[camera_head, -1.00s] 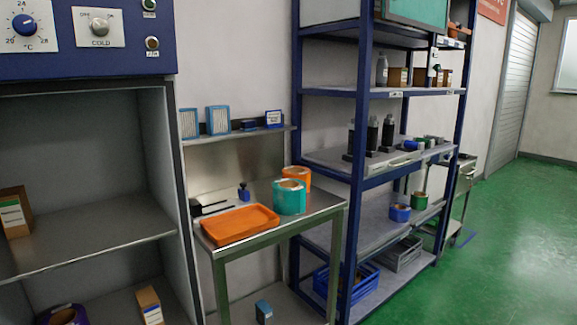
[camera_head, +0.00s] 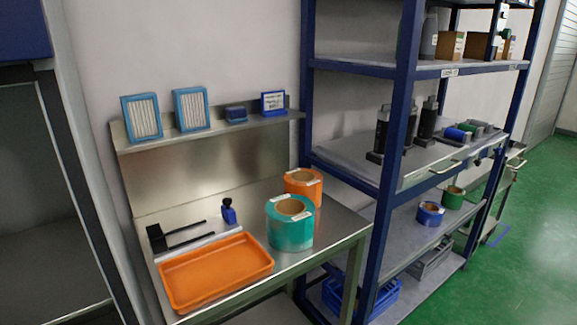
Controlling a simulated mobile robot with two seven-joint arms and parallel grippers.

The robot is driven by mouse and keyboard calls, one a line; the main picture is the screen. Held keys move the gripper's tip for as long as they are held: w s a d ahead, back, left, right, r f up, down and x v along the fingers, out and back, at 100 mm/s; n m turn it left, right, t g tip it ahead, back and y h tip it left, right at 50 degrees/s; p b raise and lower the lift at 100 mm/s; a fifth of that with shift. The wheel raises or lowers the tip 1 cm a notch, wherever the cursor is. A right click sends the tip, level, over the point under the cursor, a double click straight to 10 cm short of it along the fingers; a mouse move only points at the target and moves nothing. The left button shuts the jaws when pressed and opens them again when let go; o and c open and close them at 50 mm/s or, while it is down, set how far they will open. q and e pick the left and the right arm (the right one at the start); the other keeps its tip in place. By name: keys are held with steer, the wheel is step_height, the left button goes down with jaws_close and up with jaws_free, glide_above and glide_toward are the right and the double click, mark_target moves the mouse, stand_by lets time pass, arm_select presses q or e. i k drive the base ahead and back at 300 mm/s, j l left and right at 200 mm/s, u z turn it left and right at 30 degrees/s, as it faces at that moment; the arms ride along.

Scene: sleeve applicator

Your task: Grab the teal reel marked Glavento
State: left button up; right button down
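A teal reel (camera_head: 289,232) stands upright on the steel table (camera_head: 335,232), right of the orange tray. Its brown core shows at the top, with pale labels on its rim; I cannot read any writing on it. An orange reel (camera_head: 304,186) stands just behind it and is partly hidden by it. Neither of my grippers is in view.
An orange tray (camera_head: 216,288) lies at the table's front left. Behind it are a black tool (camera_head: 157,238) and a small blue bottle (camera_head: 228,211). A blue-framed shelf rack (camera_head: 393,165) stands close on the right. Green floor (camera_head: 520,255) is free at far right.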

mark_target(290, 218)
steer(key=i+l, duration=0.15)
steer(key=i, duration=0.35)
steer(key=i+l, duration=0.2)
steer(key=i, duration=0.3)
steer(key=j+u, duration=0.05)
